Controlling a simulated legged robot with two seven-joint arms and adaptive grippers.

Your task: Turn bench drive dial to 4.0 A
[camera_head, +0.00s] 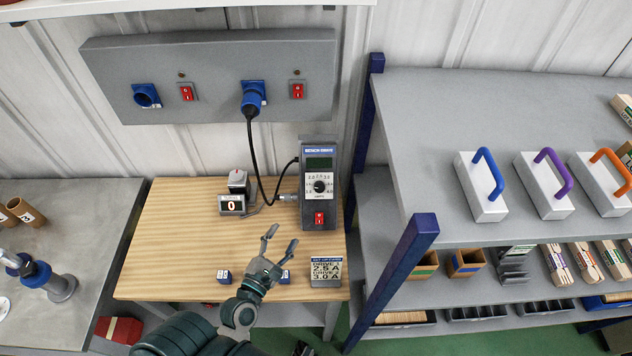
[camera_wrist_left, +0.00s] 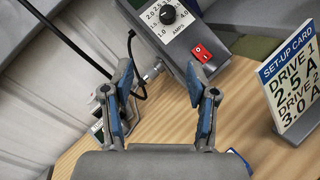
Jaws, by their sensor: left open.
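The bench drive (camera_head: 318,180) is a grey box standing at the back right of the wooden table. Its black dial (camera_head: 320,186) sits on a white scale plate below a green display. A red switch (camera_head: 319,218) is under the dial. My left gripper (camera_head: 281,238) is open and empty, in front of and below the bench drive, apart from it. My right gripper is not in view.
A set-up card (camera_head: 325,272) stands at the table's front right, reading Drive 1 2.5 A, Drive 2 3.0 A. A counter (camera_head: 231,204) stands left of the drive. A black cable (camera_head: 256,165) runs from the wall socket panel (camera_head: 210,70). A blue shelf post (camera_head: 400,270) rises at right.

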